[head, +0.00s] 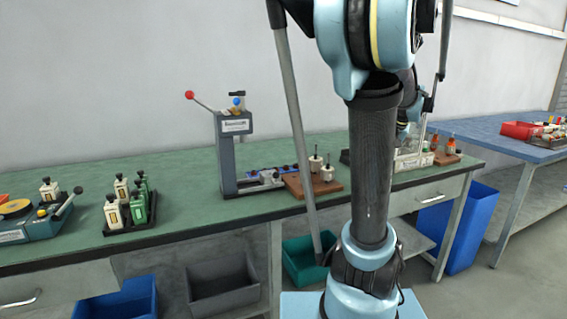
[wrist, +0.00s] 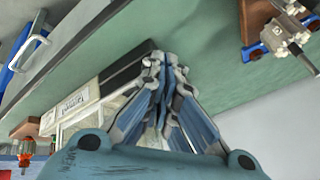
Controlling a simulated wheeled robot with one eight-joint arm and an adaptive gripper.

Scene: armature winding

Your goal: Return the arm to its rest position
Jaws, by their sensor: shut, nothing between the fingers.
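My arm stands large in the middle of the head view and covers part of the green bench (head: 180,226). In the wrist view my gripper (wrist: 165,62) is shut, with its fingers together and nothing held. It hangs over or near the green bench top (wrist: 190,40), close to a clear-walled box with a white label (wrist: 80,103); I cannot tell the gap. In the head view the gripper is mostly hidden behind my arm.
Green and white bottle-like parts (head: 128,205) stand further left. Bins (head: 222,285) sit under the bench. A blue table (head: 490,135) is at right.

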